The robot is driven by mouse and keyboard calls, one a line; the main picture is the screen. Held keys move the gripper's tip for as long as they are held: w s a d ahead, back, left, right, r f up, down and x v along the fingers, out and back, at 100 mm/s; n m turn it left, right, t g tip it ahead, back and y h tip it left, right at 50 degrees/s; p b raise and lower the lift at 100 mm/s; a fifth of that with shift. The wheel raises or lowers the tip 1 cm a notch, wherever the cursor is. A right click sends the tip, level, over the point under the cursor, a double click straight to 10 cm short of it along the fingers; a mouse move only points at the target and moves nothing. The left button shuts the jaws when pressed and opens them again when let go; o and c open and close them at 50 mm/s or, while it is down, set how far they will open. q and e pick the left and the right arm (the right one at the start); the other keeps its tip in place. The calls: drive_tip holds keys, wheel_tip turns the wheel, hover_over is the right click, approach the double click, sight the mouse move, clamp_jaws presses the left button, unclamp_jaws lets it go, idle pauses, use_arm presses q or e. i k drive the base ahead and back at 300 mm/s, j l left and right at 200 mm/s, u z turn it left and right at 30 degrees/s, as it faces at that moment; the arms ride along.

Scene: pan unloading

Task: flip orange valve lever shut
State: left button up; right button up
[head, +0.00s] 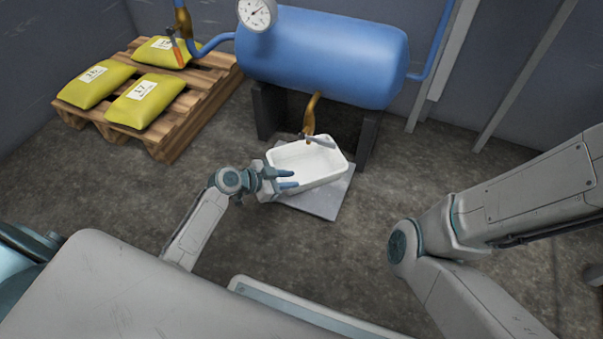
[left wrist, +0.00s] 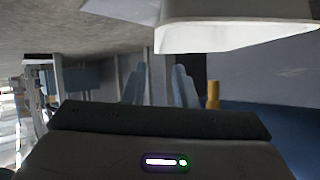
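The orange lever (head: 176,52) hangs at a steep slant beside a brass valve body (head: 183,22) on the blue pipe, upper left in the head view. A brass drain tap (head: 310,114) under the blue tank (head: 322,55) has a grey lever (head: 319,139). A white pan (head: 326,172) sits below this tap, empty as far as I see. My left gripper (head: 293,180) is open and empty at the pan's left front side, far from the orange lever. Its parted fingers (left wrist: 158,85) show in the left wrist view, with the pan (left wrist: 235,35) above. My right gripper is out of view.
The pan stands on a grey plate (head: 318,204). Yellow sacks (head: 96,84) lie on a wooden pallet (head: 190,112) at the left. A dark tank support (head: 368,140) stands right of the pan. A gauge (head: 256,13) tops the tank. The floor between pallet and pan is clear.

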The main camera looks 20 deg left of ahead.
sight(170, 31)
drive_tip(key=u, duration=1.4)
